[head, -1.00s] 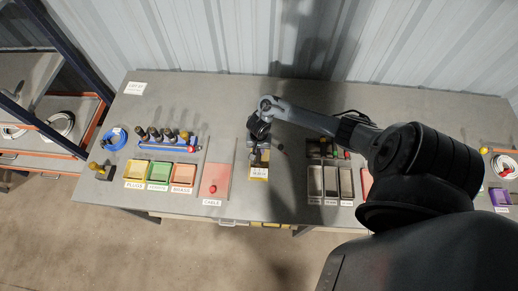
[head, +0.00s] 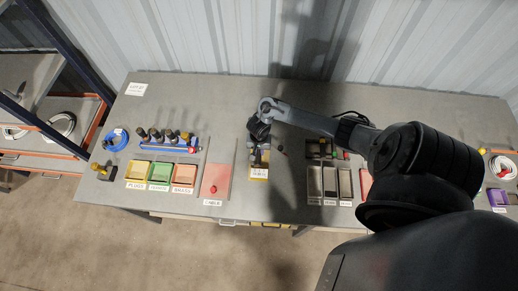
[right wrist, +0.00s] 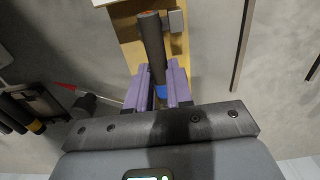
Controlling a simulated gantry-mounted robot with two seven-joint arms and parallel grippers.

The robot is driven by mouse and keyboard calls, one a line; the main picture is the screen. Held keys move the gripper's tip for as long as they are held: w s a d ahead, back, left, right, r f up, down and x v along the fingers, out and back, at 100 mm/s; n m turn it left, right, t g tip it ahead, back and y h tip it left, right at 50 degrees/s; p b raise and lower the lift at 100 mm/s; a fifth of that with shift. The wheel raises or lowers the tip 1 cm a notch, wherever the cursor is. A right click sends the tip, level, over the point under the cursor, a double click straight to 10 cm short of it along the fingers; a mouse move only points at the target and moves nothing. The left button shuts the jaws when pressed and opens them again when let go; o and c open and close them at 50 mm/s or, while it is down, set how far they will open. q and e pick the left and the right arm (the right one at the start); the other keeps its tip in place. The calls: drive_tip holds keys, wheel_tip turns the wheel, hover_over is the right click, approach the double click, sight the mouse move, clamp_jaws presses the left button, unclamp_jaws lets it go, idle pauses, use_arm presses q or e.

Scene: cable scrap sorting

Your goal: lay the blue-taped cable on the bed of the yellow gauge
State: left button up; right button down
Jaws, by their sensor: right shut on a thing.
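The yellow gauge (head: 258,173) lies on the bench near its front middle, with a white label on its front. It also shows in the right wrist view (right wrist: 127,52), with a small grey block on it. My right gripper (right wrist: 160,90) has purple fingers shut on the dark blue-taped cable (right wrist: 152,42). The blue tape shows between the fingers. The cable's free part reaches out over the gauge; whether it touches the bed cannot be told. In the head view my right gripper (head: 257,152) is just behind the gauge, partly hidden by the wrist. My left gripper is out of view.
Left of the gauge are a red cable tray (head: 215,186), coloured bins (head: 160,172) and a blue rack (head: 170,147) with several dark pieces. Dark bins (head: 331,182) stand to the right. Bare bench (head: 285,190) lies between gauge and dark bins.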

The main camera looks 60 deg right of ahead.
drive_tip(key=shift+f, duration=0.25)
idle(0.6)
drive_tip(key=shift+f, duration=0.35)
idle(0.3)
drive_tip(key=c, duration=0.9)
unclamp_jaws()
drive_tip(key=shift+c, duration=0.2)
drive_tip(key=shift+r, duration=0.1)
